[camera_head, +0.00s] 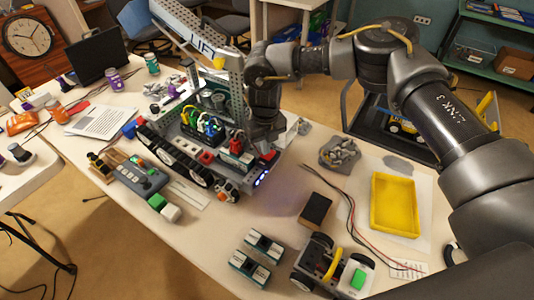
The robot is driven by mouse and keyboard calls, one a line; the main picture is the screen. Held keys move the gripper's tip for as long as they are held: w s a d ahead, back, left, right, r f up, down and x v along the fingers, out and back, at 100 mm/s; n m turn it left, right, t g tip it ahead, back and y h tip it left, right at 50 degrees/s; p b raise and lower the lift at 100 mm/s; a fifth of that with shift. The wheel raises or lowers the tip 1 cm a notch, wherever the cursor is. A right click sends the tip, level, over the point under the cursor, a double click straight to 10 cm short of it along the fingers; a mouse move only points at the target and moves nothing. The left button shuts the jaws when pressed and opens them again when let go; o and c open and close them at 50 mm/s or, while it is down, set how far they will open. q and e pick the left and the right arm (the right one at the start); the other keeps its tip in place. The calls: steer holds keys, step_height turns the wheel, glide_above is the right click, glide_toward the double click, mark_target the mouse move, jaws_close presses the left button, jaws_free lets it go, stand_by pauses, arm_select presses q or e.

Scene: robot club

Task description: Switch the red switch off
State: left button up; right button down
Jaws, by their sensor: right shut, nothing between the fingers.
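A tracked robot (170,150) stands on the white table, with wires and batteries on its top. A small red part (207,157) shows on its front deck between the battery-like blocks. Another red piece (268,155) shows at its right end, just below my right gripper. I cannot tell for sure which red part is the switch, or its position. My right gripper (262,135) points down at the right end of the tracked robot, shut and empty. Whether it touches anything there is hidden by the gripper itself. My left gripper is not in view.
A metal lift frame (190,25) rises behind the tracked robot. To the right lie a yellow tray (394,203), a dark block (315,209), loose wires and a grey parts pile (339,152). A small wheeled robot (333,268) stands at the front. A remote (137,176) lies left.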

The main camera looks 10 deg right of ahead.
stand_by(0.8)
steer(key=shift+f+b, duration=0.65)
steer(key=shift+f, duration=0.3)
steer(key=shift+r, duration=0.1)
steer(key=shift+r+p, duration=0.6)
steer(key=shift+r, duration=0.2)
steer(key=shift+r+p, duration=1.65)
steer(key=shift+r, duration=1)
